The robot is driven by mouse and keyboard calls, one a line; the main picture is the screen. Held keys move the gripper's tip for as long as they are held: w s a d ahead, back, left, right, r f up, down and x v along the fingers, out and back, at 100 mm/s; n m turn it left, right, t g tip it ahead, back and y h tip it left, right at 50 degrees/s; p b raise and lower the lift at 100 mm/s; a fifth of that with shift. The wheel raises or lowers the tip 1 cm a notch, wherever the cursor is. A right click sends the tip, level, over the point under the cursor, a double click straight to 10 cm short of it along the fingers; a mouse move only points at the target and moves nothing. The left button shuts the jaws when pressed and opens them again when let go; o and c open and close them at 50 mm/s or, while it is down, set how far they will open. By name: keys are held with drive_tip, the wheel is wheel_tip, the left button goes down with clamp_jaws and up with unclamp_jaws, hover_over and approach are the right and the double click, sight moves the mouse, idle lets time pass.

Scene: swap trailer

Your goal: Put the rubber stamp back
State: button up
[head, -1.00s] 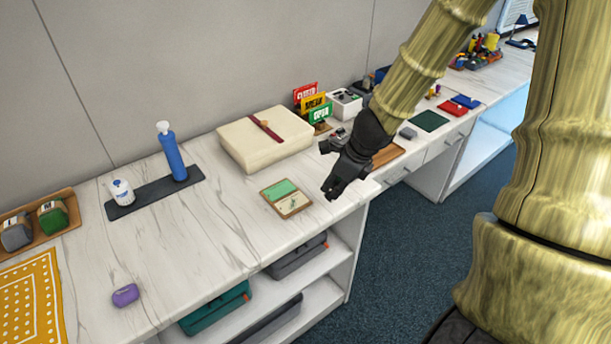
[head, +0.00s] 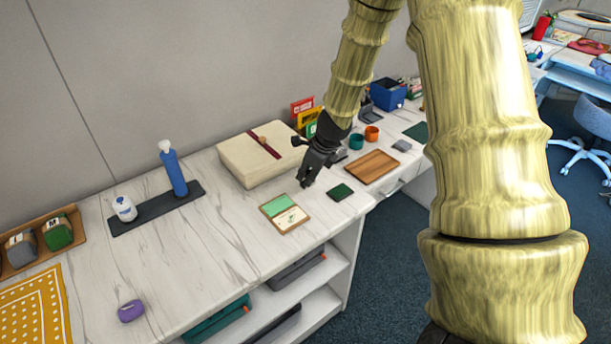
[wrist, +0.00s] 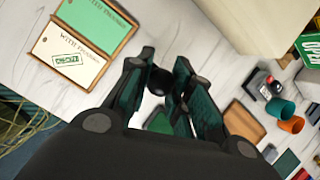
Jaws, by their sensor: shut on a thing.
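My gripper (head: 305,180) is above the white marbled counter, just behind the stamped card in the head view. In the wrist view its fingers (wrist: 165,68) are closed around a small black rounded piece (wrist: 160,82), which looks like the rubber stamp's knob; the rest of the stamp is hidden. The card on its wooden board (head: 285,213) has a green half and a cream half with a green stamped mark; it also shows in the wrist view (wrist: 84,43). A dark green square pad (head: 340,192) lies right of the card, partly behind the fingers in the wrist view (wrist: 162,122).
A cream box with a red strap (head: 257,155) stands behind the gripper. To the right are a wooden board (head: 371,167), a teal cup (head: 356,141) and an orange cup (head: 371,133). A blue bottle (head: 174,174) stands at left.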

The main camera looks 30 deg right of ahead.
drive_tip(key=shift+w+d+p, duration=0.15)
drive_tip(key=shift+w+p, duration=0.15)
drive_tip(key=shift+w, duration=0.6)
drive_tip(key=shift+f, duration=1.85)
drive_tip(key=shift+f, duration=0.15)
drive_tip(key=o, duration=0.8)
drive_tip(key=v, duration=1.2)
